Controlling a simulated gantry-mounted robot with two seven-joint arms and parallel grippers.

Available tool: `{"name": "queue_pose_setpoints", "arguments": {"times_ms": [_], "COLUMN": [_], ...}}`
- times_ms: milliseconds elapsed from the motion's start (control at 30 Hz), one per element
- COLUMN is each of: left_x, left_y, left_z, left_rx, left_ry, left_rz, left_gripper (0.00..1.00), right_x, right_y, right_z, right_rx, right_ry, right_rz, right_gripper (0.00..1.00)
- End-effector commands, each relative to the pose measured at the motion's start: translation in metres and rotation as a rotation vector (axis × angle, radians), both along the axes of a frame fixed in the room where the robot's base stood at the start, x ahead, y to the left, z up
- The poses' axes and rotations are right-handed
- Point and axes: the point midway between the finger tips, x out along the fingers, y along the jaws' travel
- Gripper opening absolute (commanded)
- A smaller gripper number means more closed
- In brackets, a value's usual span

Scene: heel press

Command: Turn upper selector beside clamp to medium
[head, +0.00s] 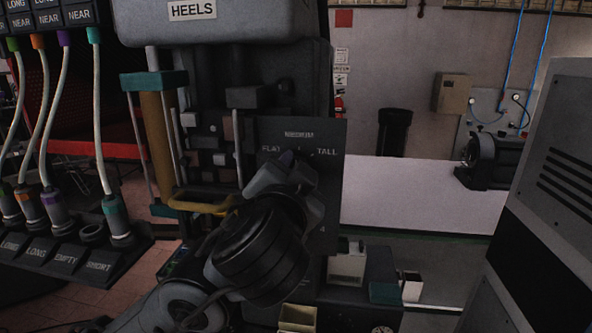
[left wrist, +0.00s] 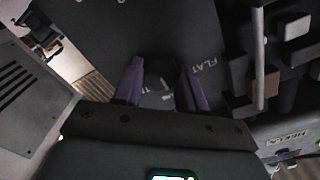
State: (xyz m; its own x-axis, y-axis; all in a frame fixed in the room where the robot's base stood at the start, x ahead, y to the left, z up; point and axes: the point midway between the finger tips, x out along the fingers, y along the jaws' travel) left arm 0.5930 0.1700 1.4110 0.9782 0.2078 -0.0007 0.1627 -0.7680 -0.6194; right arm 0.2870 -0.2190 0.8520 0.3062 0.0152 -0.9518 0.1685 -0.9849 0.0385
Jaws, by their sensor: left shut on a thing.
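The dark selector panel (head: 328,190) stands right of the clamp machine (head: 215,75). Its upper dial carries the words FLAT at left, TALL at right and a blurred word at top centre. My left gripper (head: 290,160) is at this dial and covers the knob in the head view. In the left wrist view my left gripper (left wrist: 160,88) has its two purple fingers on either side of the dark upper selector knob (left wrist: 158,73), shut on it. The FLAT label lies beside one finger. The knob's pointer direction cannot be made out. My right gripper is not in view.
A yellow handle (head: 205,207) juts out left of my left arm. Small bins (head: 347,265) stand below the panel. Cables hang at left above labelled sockets (head: 60,245).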

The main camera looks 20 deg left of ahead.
Motion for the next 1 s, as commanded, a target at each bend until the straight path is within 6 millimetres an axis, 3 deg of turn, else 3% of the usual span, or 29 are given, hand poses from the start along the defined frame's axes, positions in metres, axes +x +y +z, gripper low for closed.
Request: {"name": "queue_pose_setpoints", "arguments": {"times_ms": [400,433,567,1000], "left_x": [-0.0010,-0.0010,-0.0007,-0.0017], "left_y": [-0.0007,-0.0007,-0.0006,-0.0019], "left_z": [0.0016,0.0016,0.0012,0.0001], "left_rx": [0.005,0.005,0.005,0.005], "left_ry": [-0.003,-0.003,-0.001,0.000], "left_rz": [-0.003,-0.003,-0.002,-0.003], "left_gripper": [0.10,0.45,0.65,0.66], "right_x": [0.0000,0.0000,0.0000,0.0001], "right_y": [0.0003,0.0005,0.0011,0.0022], "right_z": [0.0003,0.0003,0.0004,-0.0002], "right_rx": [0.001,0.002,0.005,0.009], "right_ry": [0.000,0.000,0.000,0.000], "right_rz": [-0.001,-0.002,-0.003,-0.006], "right_gripper": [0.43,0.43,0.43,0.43]}}
